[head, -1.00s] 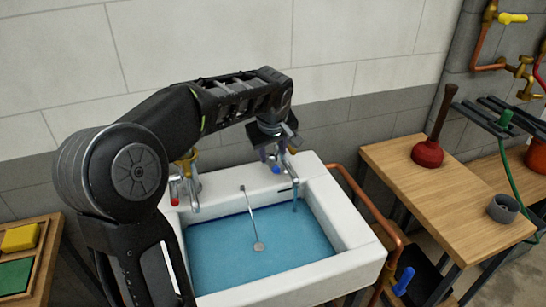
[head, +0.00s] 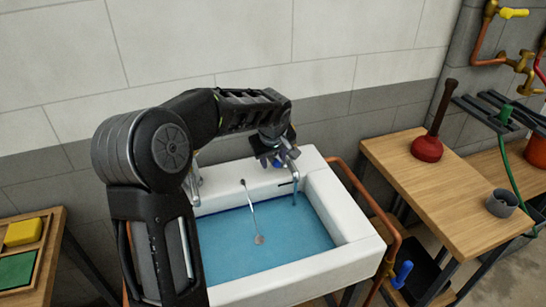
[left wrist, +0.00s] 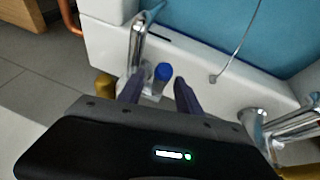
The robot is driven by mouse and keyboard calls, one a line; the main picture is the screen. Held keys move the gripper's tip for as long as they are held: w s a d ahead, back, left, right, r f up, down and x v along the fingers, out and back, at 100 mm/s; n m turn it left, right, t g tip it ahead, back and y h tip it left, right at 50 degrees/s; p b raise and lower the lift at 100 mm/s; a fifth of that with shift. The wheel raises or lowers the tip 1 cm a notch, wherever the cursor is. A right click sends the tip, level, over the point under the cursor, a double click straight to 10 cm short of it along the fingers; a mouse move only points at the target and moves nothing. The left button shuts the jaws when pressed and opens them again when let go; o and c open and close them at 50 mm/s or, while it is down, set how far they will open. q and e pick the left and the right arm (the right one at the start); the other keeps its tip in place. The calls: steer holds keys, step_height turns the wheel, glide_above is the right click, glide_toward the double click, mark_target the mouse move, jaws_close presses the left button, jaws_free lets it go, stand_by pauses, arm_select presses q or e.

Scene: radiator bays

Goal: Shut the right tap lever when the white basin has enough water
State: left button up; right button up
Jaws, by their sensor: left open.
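The white basin (head: 352,262) holds blue water (head: 275,250) across its floor. A stream (head: 294,195) still runs from the right tap's chrome spout (head: 293,170) into it. My left gripper (head: 275,160) is open at the right tap, above the basin's back rim. In the left wrist view, the blue-tipped lever (left wrist: 163,72) stands between the two dark fingers (left wrist: 158,84), with gaps on both sides. That tap's spout (left wrist: 137,42) shows beside it. Contact with the lever cannot be made out. My right gripper is not in view.
A left tap (head: 194,180) is mostly hidden behind my left arm. A chain (head: 251,210) hangs into the water. A wooden bench with a red plunger (head: 427,148) and a grey cup (head: 502,204) stands to the right; a copper pipe (head: 362,195) runs between.

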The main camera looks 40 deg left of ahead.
arm_select(q)
jaws_close()
stand_by(0.4)
stand_by(1.0)
